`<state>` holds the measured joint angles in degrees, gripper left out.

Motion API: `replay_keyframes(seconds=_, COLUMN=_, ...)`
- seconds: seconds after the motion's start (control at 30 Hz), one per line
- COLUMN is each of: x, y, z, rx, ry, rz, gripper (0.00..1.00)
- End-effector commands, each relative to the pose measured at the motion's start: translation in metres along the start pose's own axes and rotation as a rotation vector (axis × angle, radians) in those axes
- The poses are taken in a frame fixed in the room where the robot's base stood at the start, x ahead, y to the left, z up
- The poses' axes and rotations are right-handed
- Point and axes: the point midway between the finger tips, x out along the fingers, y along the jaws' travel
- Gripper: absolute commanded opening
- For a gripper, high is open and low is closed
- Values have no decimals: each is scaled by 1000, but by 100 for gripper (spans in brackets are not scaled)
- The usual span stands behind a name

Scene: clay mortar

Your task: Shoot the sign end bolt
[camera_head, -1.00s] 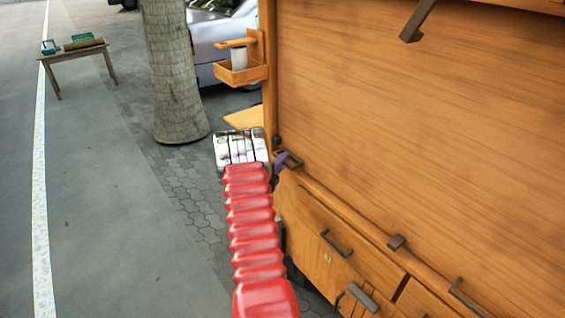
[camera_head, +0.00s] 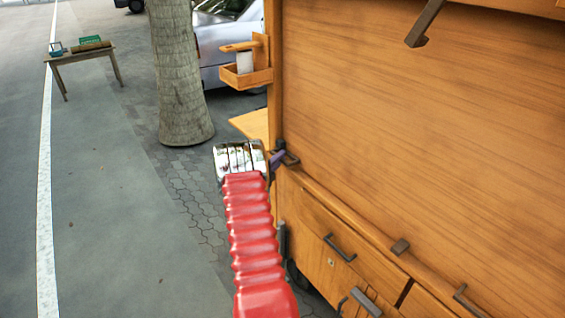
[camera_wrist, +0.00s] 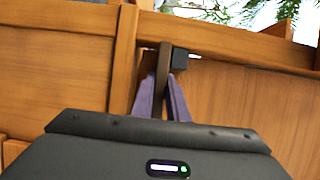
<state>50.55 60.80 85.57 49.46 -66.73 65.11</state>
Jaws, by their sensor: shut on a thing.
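The sign end bolt, a dark metal bar (camera_head: 290,158), sits at the left end of the wooden stall's ledge, beside the corner post. In the wrist view it shows as an upright dark bar (camera_wrist: 163,75) with a black block (camera_wrist: 180,60) at its upper right. My gripper (camera_head: 275,163) is at the bolt. In the wrist view its two purple fingers (camera_wrist: 162,98) are shut on the bar, one on each side. The red ribbed arm cover and the wrist hide part of the stall's corner in the head view.
The large wooden panel (camera_head: 420,120) fills the right side, with drawers and dark handles (camera_head: 340,247) below. A wooden box holder (camera_head: 247,76) hangs on the post. A tree trunk (camera_head: 178,80), a parked car (camera_head: 222,45) and a small table (camera_head: 82,56) stand behind. Open pavement lies left.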

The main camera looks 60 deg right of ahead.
Motion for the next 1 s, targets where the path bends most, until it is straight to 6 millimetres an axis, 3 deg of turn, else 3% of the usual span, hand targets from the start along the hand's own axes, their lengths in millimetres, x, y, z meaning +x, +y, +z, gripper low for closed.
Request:
replay_keyframes(seconds=0.27, x=0, y=4, z=4, rx=-2, ry=-9, rz=8, gripper=0)
replay_keyframes(seconds=0.3, x=0, y=4, z=4, rx=-2, ry=-10, rz=8, gripper=15)
replay_keyframes(seconds=0.57, x=0, y=2, z=4, rx=-1, ry=-8, rz=5, gripper=32)
replay_keyframes(seconds=1.0, x=-11, y=0, z=4, rx=0, ry=-7, rz=2, gripper=32)
